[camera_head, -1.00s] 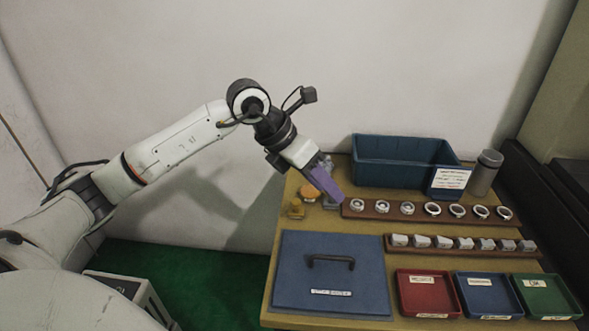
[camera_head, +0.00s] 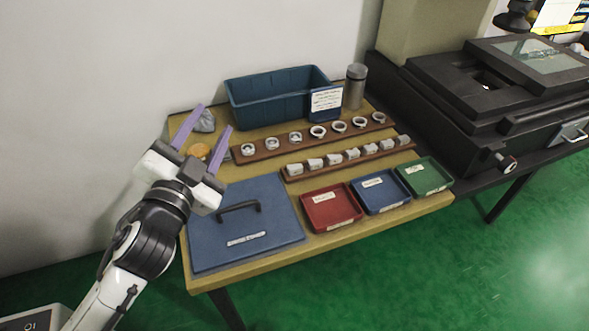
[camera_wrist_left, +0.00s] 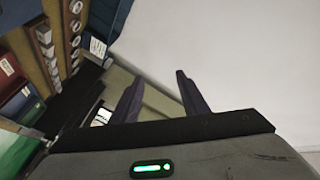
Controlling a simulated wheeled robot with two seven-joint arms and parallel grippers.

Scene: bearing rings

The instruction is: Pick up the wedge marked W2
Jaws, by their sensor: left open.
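Several small grey wedges stand in a row on a brown wooden rack (camera_head: 289,178), such as one wedge (camera_head: 352,154) near its middle. The marks on them are too small to read, so I cannot tell which is W2. My left gripper (camera_head: 208,125) has purple fingers spread apart with nothing between them. It is above the left end of the table, left of the wedge rack and apart from it. In the left wrist view the fingers (camera_wrist_left: 157,92) point toward the blank wall, with the racks at the left. My right gripper is not seen.
A second rack (camera_head: 246,157) holds several metal rings behind the wedges. A blue bin (camera_head: 245,113) and a grey cylinder (camera_head: 355,88) stand behind. A blue lidded box (camera_head: 200,252) and red (camera_head: 330,222), blue (camera_head: 380,205) and green (camera_head: 424,189) trays lie in front. A black machine (camera_head: 480,100) is right.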

